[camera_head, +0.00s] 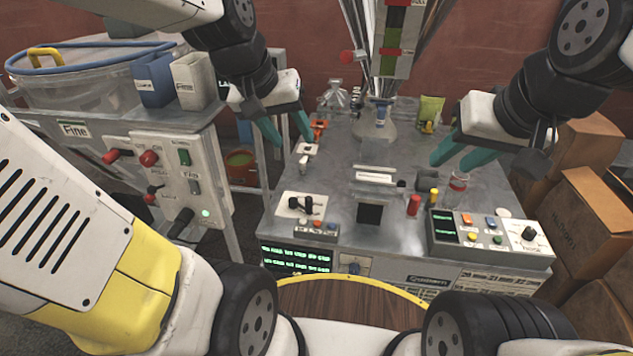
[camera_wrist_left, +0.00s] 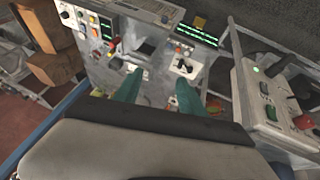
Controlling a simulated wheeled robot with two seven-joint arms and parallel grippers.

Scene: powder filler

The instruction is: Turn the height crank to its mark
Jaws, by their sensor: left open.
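No label naming the height crank is readable. I cannot tell which is the crank. My right gripper (camera_head: 460,158) is open and empty above the table's right side.
A control box (camera_head: 490,238) with buttons and a dial sits at the front right. A side cabinet (camera_head: 150,170) with switches stands left, with a clear tub (camera_head: 80,80). Cardboard boxes (camera_head: 580,215) are at the right.

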